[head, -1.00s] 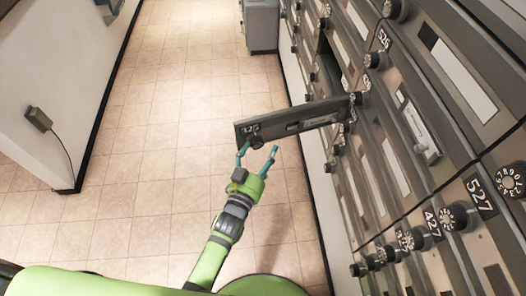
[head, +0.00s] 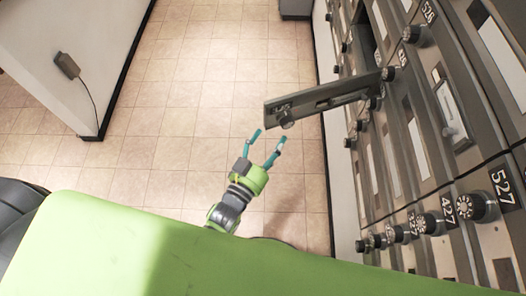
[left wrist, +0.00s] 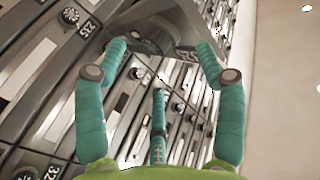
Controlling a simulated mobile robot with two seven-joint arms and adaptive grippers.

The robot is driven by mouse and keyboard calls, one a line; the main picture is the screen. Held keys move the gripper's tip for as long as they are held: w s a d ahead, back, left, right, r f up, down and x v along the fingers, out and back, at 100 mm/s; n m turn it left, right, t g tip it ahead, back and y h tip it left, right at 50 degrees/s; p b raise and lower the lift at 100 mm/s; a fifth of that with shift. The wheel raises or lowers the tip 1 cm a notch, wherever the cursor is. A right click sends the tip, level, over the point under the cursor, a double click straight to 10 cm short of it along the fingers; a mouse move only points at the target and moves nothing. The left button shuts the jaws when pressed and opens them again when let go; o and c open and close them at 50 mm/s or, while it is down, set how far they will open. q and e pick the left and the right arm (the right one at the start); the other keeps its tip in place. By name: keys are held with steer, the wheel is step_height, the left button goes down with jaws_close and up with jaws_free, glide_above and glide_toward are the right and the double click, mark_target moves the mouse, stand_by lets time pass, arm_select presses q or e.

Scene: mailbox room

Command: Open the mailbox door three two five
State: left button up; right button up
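One grey mailbox door (head: 325,97) stands swung open, sticking out from the mailbox wall over the floor. Its dial knob (head: 287,120) is at the free end. Its number is too small to read in the head view. My left gripper (head: 269,140) is open and empty, with teal fingers just short of the knob and apart from it. In the left wrist view, the spread fingers (left wrist: 160,47) show with the open door (left wrist: 165,22) beyond their tips. My right gripper is not in view.
The mailbox wall (head: 415,150) fills the right side, with several shut doors and dial knobs, including 527 (head: 503,190) and 427 (head: 465,207). A white partition (head: 70,50) stands at the left. The tiled floor (head: 190,120) between them is clear.

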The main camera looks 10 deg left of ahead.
arm_select(q)
steer(key=v, duration=0.3)
steer(key=shift+s+a, duration=0.25)
steer(key=shift+s, duration=0.1)
steer(key=shift+f, duration=0.1)
steer(key=s+a+f+g+y, duration=0.1)
steer(key=s+a+f+g, duration=0.15)
steer(key=f, duration=0.65)
steer(key=s+a+f+n+g+y, duration=0.1)
steer(key=s+f+g, duration=0.25)
steer(key=f, duration=0.55)
steer(key=s+a+f+g, duration=0.1)
steer(key=s+f+g, duration=0.25)
steer(key=f, duration=0.45)
steer(key=s+a+f+n+g+y, duration=0.1)
steer(key=s+a+f+g, duration=0.2)
steer(key=s, duration=0.7)
steer(key=s+a+f+n+g+y, duration=0.1)
steer(key=s+a+f+g+y, duration=0.1)
steer(key=s+a+f+g, duration=0.2)
steer(key=s+a+f, duration=0.3)
steer(key=s+f, duration=0.2)
steer(key=shift+s+f, duration=0.35)
steer(key=shift+d, duration=0.1)
